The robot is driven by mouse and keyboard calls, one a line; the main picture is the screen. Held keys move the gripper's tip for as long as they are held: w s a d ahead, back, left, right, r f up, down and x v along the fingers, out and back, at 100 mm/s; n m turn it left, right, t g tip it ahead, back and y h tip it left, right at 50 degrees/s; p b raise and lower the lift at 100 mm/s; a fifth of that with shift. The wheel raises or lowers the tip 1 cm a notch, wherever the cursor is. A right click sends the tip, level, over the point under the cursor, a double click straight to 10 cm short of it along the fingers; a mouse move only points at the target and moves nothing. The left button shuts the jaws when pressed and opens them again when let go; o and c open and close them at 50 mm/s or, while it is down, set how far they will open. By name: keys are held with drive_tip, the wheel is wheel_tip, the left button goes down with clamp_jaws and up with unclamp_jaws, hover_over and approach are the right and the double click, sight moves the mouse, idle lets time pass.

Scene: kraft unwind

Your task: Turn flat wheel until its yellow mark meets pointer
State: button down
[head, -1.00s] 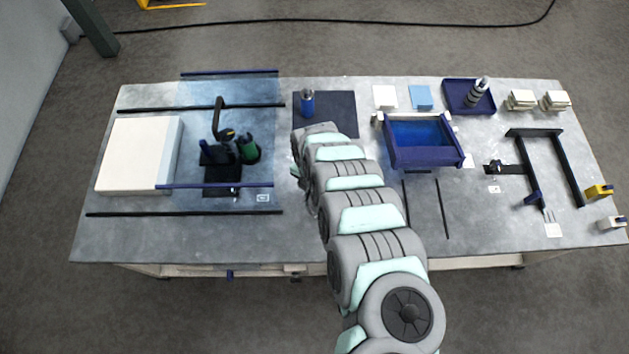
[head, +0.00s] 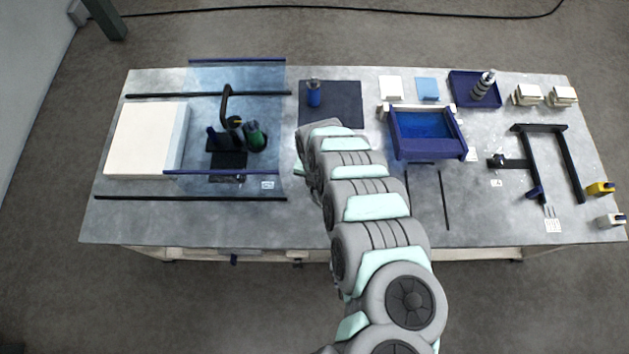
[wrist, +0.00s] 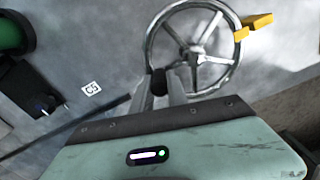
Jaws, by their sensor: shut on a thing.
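The flat wheel (wrist: 193,50) is a grey metal ring with spokes, at the top middle of the wrist view. My gripper (wrist: 160,84) is shut on a dark knob (wrist: 158,81) at the near-left part of the wheel's rim. A yellow wedge (wrist: 259,20) sits at the right of the rim. A smaller yellow piece (wrist: 240,34) lies close against it at the rim. I cannot tell surely which is the mark and which the pointer, or whether they touch. In the head view my arm hides the wheel.
A stand with dark and green parts (head: 254,136) is left of my arm. A white block (head: 145,140) lies further left. A blue bin (head: 428,150) stands to the right.

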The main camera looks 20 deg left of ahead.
drive_tip(key=c, duration=1.3)
unclamp_jaws()
drive_tip(key=shift+r, duration=0.1)
wheel_tip(320, 180, up, 11)
drive_tip(key=p, duration=0.4)
drive_tip(key=shift+f+p, duration=0.2)
drive_tip(key=shift+p, duration=0.15)
